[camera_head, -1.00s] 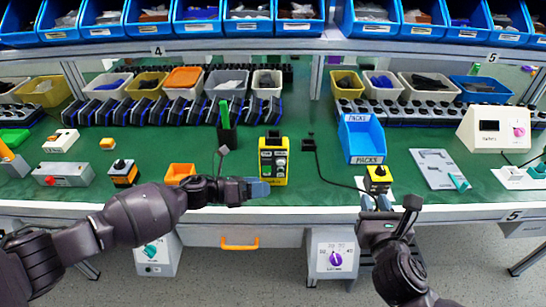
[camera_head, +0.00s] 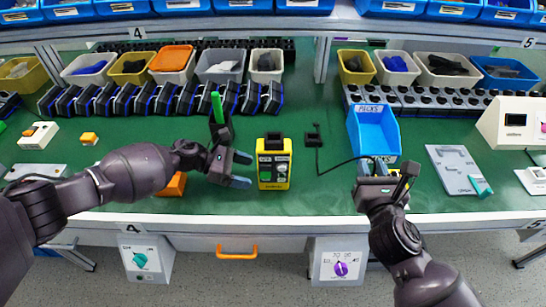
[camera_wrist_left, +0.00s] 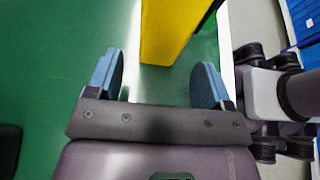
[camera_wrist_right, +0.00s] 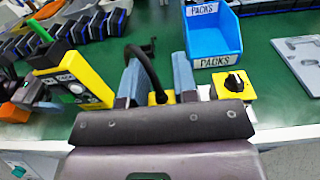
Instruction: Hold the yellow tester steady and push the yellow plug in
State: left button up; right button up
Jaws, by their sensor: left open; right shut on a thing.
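The yellow tester (camera_head: 273,165) stands upright near the table's front edge, with a grey and green face. My left gripper (camera_head: 241,170) is open just left of it, fingers pointing towards it. In the left wrist view the tester's yellow side (camera_wrist_left: 170,30) lies beyond the open fingertips (camera_wrist_left: 160,78), with nothing between them. My right gripper (camera_head: 375,163) is to the right of the tester, shut on the yellow plug. In the right wrist view the plug (camera_wrist_right: 156,98), with its black cable, shows between the fingers, mostly hidden by the gripper body.
A yellow unit with a black knob (camera_wrist_right: 235,84) is just right of my right gripper. A blue PACKS bin (camera_head: 373,132) stands behind it. A small black cable base (camera_head: 313,139) is right of the tester. An orange bin (camera_head: 172,185) is partly behind my left arm.

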aim_at(260, 176)
pick_arm(q)
jog(key=shift+s+d+f, duration=0.1)
jog(key=shift+d+f, duration=0.05)
jog(key=shift+d, duration=0.3)
jog(key=b+x, duration=0.1)
jog(key=x, duration=0.3)
jog(key=shift+a+f, duration=0.1)
jog(key=shift+d+f, duration=0.25)
jog(key=shift+d, duration=0.35)
jog(key=shift+d+b, duration=0.25)
jog(key=shift+b, duration=0.05)
pick_arm(e)
notch_tip(260, 176, down, 3)
jog(key=shift+s+r, duration=0.1)
jog(key=shift+r, duration=0.05)
pick_arm(q)
jog(key=c, duration=0.9)
jog(key=o, duration=1.2)
jog(key=c, duration=1.2)
